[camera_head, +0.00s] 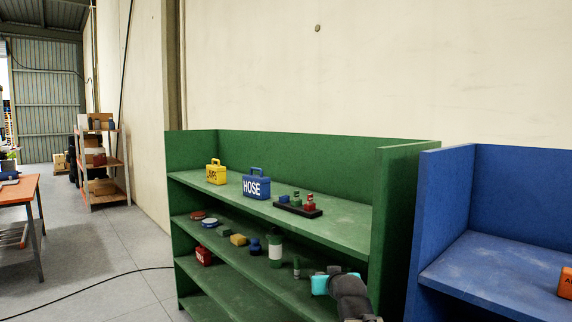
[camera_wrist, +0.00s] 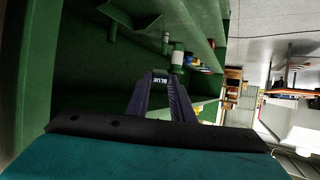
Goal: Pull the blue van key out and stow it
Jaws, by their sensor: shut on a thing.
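My gripper (camera_wrist: 160,78) is shut in the wrist view. Its dark fingers close on a small piece with a label reading BLUE, which I take as the blue van key (camera_wrist: 160,80). Most of the key is hidden by the fingers. In the head view my dark and teal wrist is at the lower right, in front of the green shelf unit (camera_head: 408,180); the fingertips and key cannot be made out there. A dark tray (camera_head: 318,213) on the top shelf carries small blue, green and red pieces.
A blue HOSE case (camera_head: 257,184) and a yellow case (camera_head: 216,173) stand left of the tray. The shelf below holds a green canister with a white band (camera_head: 275,251), a yellow block (camera_head: 238,240) and several small things. A blue shelf unit (camera_head: 490,250) stands at right.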

